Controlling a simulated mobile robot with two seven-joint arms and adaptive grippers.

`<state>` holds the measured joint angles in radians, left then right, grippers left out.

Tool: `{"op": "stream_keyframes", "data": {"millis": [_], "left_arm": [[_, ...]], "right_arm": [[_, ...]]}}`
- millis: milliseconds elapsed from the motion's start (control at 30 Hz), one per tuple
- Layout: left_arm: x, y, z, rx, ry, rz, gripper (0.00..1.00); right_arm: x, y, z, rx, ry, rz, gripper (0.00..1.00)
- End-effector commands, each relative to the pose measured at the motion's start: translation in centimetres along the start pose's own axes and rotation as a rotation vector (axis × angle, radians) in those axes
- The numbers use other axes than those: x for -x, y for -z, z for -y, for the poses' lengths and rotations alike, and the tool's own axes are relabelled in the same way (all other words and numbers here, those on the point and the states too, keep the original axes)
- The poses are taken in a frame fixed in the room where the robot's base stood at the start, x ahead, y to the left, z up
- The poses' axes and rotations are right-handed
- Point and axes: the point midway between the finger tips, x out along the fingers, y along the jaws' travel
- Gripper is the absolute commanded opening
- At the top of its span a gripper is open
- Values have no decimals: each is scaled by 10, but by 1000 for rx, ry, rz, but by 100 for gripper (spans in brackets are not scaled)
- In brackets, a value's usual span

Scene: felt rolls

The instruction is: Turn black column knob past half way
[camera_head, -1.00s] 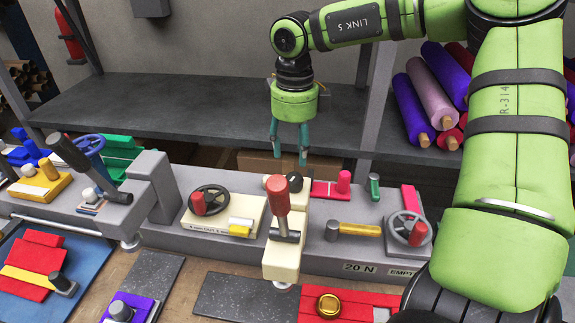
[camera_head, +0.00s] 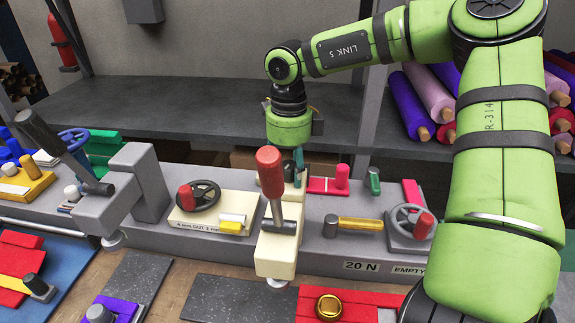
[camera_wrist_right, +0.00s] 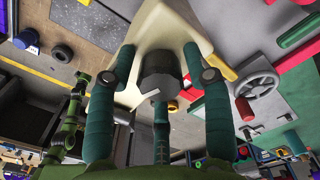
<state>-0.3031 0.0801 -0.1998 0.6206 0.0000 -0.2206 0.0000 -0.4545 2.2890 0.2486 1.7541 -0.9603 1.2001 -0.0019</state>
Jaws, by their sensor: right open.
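The black column knob (camera_wrist_right: 159,70) shows in the right wrist view as a dark, faceted knob on the cream column (camera_wrist_right: 172,25). In the head view the knob is mostly hidden behind the red-handled lever (camera_head: 270,172) and my gripper. My right gripper (camera_head: 296,168) points down at the top of the cream column (camera_head: 277,252). Its teal fingers are open and spread around the knob in the wrist view (camera_wrist_right: 159,66), with gaps at the sides; contact cannot be told. My left gripper is not in view.
A black handwheel (camera_head: 204,195) stands left of the column and a grey handwheel (camera_head: 408,222) right of it. A yellow-handled hammer (camera_head: 357,223) lies between column and grey wheel. A grey press (camera_head: 140,185) stands further left. Felt rolls (camera_head: 405,103) lie on the back shelf.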

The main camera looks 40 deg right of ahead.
Motion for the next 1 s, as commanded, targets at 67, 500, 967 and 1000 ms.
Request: {"op": "stream_keyframes", "data": {"millis": [67,500,967,1000], "left_arm": [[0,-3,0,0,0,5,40],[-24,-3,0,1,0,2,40],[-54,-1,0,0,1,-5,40],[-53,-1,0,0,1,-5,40]], "right_arm": [[0,0,0,0,0,0,31],[-6,0,1,-173,4,2,0],[-2,0,0,-616,0,-1,0],[-1,0,0,-616,0,-2,0]]}}
